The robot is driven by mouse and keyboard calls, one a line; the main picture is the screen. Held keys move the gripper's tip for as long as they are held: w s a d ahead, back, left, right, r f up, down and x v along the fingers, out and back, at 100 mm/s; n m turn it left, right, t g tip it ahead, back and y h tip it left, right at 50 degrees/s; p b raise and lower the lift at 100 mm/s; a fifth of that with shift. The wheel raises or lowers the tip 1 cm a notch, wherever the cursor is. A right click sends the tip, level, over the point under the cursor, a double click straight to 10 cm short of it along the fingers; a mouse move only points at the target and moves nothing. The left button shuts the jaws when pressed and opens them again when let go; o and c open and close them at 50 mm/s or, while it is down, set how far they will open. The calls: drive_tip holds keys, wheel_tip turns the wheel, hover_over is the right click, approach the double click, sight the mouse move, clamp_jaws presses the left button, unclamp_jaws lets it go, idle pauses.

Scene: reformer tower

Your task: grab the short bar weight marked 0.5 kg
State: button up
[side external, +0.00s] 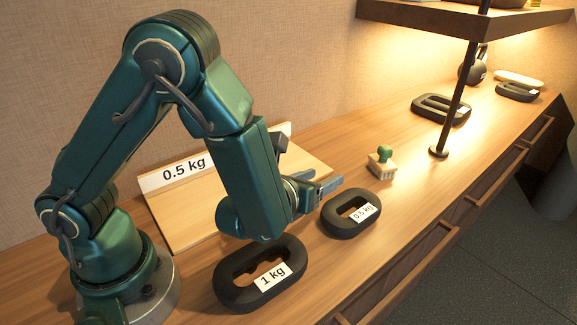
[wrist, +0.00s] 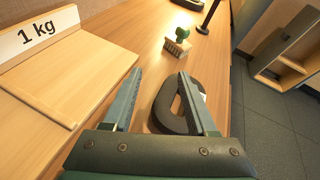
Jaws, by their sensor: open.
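The short black bar weight marked 0.5 kg (side external: 343,229) lies flat on the wooden counter in the side view, its white label facing the front. My gripper (side external: 330,187) is open and empty, just behind and above the weight's back left end. In the wrist view my gripper (wrist: 160,74) has its two blue-grey fingers spread. The black weight (wrist: 158,110) shows beyond them, partly hidden by the right finger. It lies right of the middle between the fingers, which do not hold it.
A larger 1 kg weight (side external: 229,287) lies in front of my arm. A board signed 0.5 kg (side external: 184,170) is behind; a 1 kg sign (wrist: 40,31) shows in the wrist view. A green-handled brush (side external: 381,163) and a shelf post (side external: 455,110) stand farther right.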

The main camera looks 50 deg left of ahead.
sight(366, 211)
drive_tip(key=d+f+m+h, duration=0.1)
drive_tip(key=d, duration=0.1)
drive_tip(key=d+f+m+h, duration=0.1)
drive_tip(key=d+f+m, duration=0.1)
drive_tip(key=d+f+m+h, duration=0.1)
drive_tip(key=d+m+h, duration=0.1)
drive_tip(key=d, duration=0.1)
drive_tip(key=shift+w+f, duration=0.15)
drive_tip(key=shift+w, duration=0.2)
drive_tip(key=shift+x, duration=2.45)
clamp_jaws()
